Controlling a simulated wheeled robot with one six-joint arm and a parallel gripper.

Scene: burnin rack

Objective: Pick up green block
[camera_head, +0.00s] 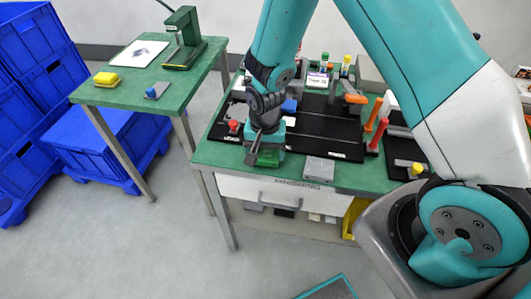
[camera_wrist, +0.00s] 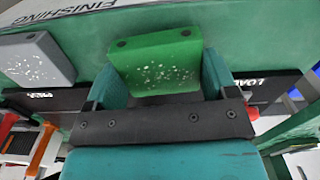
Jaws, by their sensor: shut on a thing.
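The green block (camera_wrist: 158,62) shows in the wrist view between the two fingers of my gripper (camera_wrist: 160,88). Its top face has pale speckles and two dark holes near one edge. In the head view the green block (camera_head: 267,157) is at the front edge of the green workbench, partly hidden by my gripper (camera_head: 265,148). My gripper points down and is shut on the block. I cannot tell whether the block still touches the bench.
A grey block (camera_head: 319,169) lies to the right, also in the wrist view (camera_wrist: 36,60). A black tray (camera_head: 330,130), red-handled tools (camera_head: 376,137) and a red knob (camera_head: 233,126) stand close by. A side table (camera_head: 130,85) is at the left beside blue crates (camera_head: 100,145).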

